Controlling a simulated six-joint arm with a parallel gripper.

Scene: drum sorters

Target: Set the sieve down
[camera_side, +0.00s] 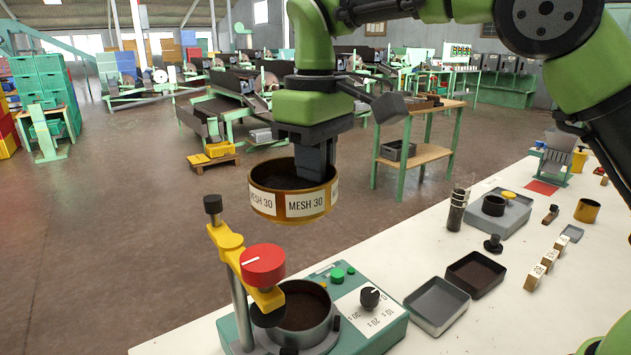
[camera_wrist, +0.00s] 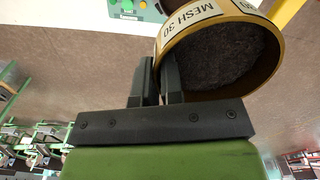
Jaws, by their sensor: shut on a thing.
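The sieve (camera_side: 262,203) is a brass-coloured ring labelled MESH 30 with dark material inside. My gripper (camera_side: 316,172) is shut on its wall and holds it in the air, roughly level, above and apart from the shaker. In the wrist view the sieve (camera_wrist: 268,40) hangs from the fingertips of my gripper (camera_wrist: 160,70), with one finger on each side of the wall. The green shaker (camera_side: 372,335) stands at the table's front left. It bears a round grey pan (camera_side: 328,326) with dark content, and a yellow clamp arm (camera_side: 229,243) with a red knob (camera_side: 262,262).
The clamp post with its black top stands just left of and below the sieve. Two trays, one grey (camera_side: 436,305) and one dark (camera_side: 476,272), lie right of the shaker. Small labelled blocks (camera_side: 535,277) and a scale (camera_side: 500,218) are farther right. White table (camera_side: 400,240) between is clear.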

